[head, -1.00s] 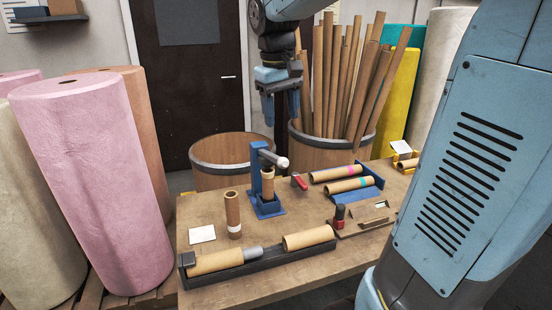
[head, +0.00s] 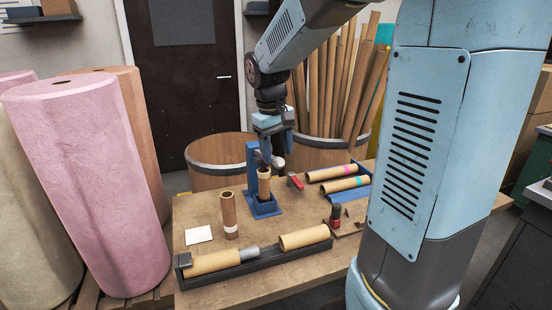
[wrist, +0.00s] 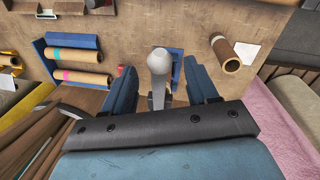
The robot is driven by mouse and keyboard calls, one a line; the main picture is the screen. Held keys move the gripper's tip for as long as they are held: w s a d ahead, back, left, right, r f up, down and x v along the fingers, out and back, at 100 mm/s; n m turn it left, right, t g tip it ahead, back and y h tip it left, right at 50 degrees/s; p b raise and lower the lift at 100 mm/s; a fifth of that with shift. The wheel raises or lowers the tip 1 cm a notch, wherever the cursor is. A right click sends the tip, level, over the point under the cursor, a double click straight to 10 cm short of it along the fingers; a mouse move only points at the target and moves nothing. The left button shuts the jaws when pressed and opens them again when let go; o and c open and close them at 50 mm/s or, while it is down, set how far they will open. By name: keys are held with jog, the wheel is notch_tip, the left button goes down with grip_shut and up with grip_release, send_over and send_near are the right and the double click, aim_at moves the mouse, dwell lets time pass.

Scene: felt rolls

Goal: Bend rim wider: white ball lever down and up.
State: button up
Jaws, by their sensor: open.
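The blue flaring press (head: 251,165) stands on the table with an upright cardboard tube (head: 264,186) in it. The white ball (wrist: 159,60) on the end of its grey lever (wrist: 157,92) shows in the wrist view between my two blue fingers. In the head view the white ball (head: 278,162) is just under my fingertips and partly covered by them. My gripper (head: 276,148) points down and is open, with a gap on each side of the ball in the wrist view (wrist: 160,68). The tube in the press is hidden in the wrist view.
A black tray (head: 262,262) with tubes lies in front. A red-handled tool (head: 296,182) and a blue rack (head: 362,192) are to the right. Wooden barrels (head: 218,165) stand behind.

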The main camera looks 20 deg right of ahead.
jog(key=shift+d+f, duration=0.15)
jog(key=shift+f, duration=1.2)
grip_shut()
